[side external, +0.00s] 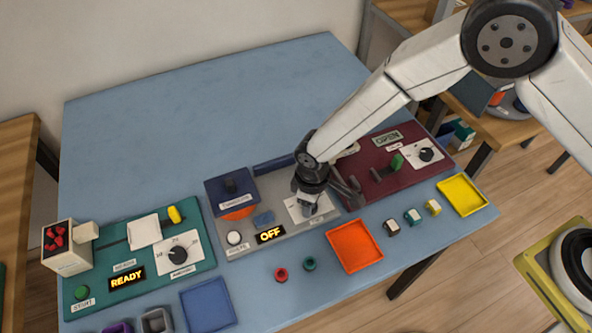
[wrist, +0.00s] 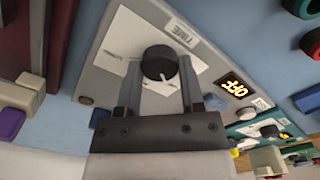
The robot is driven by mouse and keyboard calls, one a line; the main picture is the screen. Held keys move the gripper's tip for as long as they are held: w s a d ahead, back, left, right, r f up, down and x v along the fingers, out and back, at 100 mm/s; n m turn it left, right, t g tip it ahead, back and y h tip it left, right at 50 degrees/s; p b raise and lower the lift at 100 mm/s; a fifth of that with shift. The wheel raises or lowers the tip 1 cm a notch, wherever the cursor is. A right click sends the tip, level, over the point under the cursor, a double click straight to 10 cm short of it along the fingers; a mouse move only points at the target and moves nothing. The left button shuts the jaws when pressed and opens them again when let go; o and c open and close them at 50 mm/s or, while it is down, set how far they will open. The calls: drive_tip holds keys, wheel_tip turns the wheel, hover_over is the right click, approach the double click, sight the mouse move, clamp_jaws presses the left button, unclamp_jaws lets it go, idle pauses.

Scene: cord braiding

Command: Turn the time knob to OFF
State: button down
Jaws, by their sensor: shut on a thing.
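The time knob (wrist: 159,60) is a black round knob on a white dial plate (wrist: 128,38) marked TIME, on the grey panel (wrist: 100,72). My gripper (wrist: 160,80) has one finger on each side of the knob and is shut on it. In the side view my gripper (side external: 307,208) is down over the white plate at the grey panel's right part, and it hides the knob there. The panel's display (side external: 270,235) reads OFF in yellow letters, and it also shows in the wrist view (wrist: 234,89). A pale mark shows on the knob's lower edge.
The grey panel has a dark blue box (side external: 230,187) and a white button (side external: 234,237). A teal panel (side external: 200,262) stands left, a maroon panel (side external: 375,190) right. An orange tray (side external: 354,247) and small rings lie in front. The table's back is clear.

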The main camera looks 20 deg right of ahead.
drive_tip(key=shift+c, duration=1.1)
unclamp_jaws()
drive_tip(key=shift+r, duration=0.1)
drive_tip(key=shift+r, duration=3.85)
wheel_tip(320, 180, up, 7)
